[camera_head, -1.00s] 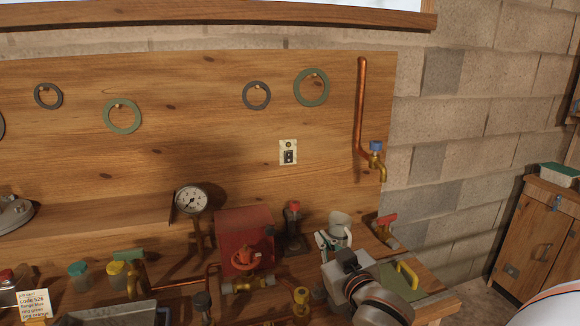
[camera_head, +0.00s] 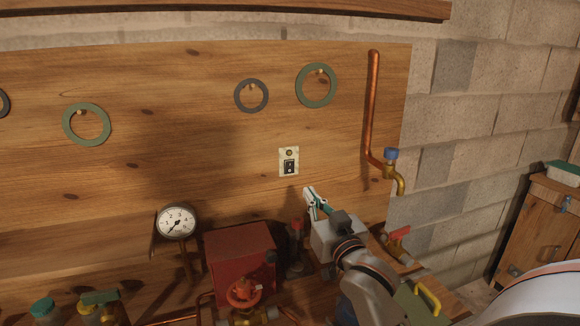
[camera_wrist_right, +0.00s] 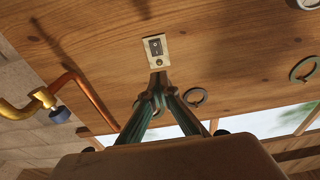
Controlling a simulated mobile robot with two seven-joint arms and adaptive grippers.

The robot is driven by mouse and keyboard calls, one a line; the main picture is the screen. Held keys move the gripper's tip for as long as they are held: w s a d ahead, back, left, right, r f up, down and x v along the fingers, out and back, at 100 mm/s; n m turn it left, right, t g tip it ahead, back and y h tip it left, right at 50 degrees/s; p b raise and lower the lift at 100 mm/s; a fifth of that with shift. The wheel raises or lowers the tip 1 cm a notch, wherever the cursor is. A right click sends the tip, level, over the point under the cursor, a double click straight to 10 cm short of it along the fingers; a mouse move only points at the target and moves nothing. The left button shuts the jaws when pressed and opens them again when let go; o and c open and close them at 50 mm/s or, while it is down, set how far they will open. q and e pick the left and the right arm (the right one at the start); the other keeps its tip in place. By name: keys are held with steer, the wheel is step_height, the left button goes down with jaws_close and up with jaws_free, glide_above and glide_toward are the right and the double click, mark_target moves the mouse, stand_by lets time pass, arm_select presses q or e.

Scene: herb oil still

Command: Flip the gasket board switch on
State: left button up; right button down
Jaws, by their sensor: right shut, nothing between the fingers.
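The gasket board (camera_head: 200,120) is the upright wooden panel across the head view. In the right wrist view the switch (camera_wrist_right: 155,46) is just beyond the fingertips. My right gripper (camera_head: 309,194) is shut and empty, below and slightly right of the switch plate in the head view. In the wrist view the right gripper (camera_wrist_right: 158,80) points at the plate's edge; I cannot tell whether it touches. The rocker's position is too small to tell. My left gripper is not in view.
Gasket rings (camera_head: 316,86) hang on the board above. A copper pipe with a blue-handled tap (camera_head: 391,154) is to the right. A red box (camera_head: 240,262), a pressure gauge (camera_head: 177,222) and a red-handled valve (camera_head: 398,234) stand below. The board around the switch is clear.

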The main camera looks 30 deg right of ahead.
steer(key=p, duration=0.2)
glide_toward(287, 160)
steer(key=x, duration=0.5)
steer(key=shift+w, duration=0.15)
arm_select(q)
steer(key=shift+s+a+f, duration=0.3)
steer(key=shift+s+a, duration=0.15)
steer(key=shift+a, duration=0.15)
arm_select(e)
steer(key=shift+w+d, duration=0.1)
steer(key=shift+w, duration=0.1)
steer(key=shift+w+d+r, duration=0.1)
steer(key=shift+w+r, duration=0.15)
steer(key=shift+w, duration=0.15)
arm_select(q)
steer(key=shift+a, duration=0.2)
arm_select(e)
steer(key=shift+f, duration=0.1)
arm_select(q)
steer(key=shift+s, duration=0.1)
arm_select(e)
steer(key=shift+s, duration=0.2)
